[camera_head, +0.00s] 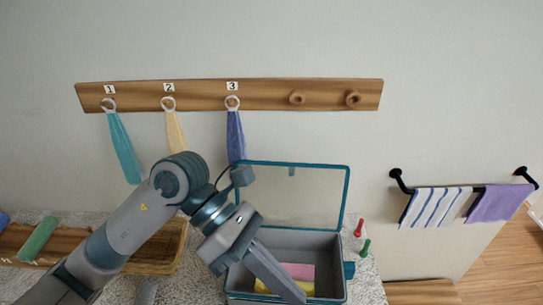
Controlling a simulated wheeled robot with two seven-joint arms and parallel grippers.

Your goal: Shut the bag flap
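The bag (330,287) is a grey, teal-edged open box on the speckled counter at bottom centre. Its flap (300,196), a clear panel with a teal rim, stands raised at the back of the bag. A pink item (299,271) and a yellow item (268,286) lie inside. My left gripper (292,292) reaches in from the left, and its long fingers slant down across the bag opening in the picture. I cannot tell whether the fingers touch the bag or are parted. My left arm covers part of the bag's left side. My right gripper is not in view.
A wooden rail (330,94) above holds several hanging towels, including a blue one (235,135) close behind the arm. A wicker basket (160,257) is left of the bag. Red (358,229) and green (365,248) pegs stand to its right. Towels hang on a black bar (476,188) at right.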

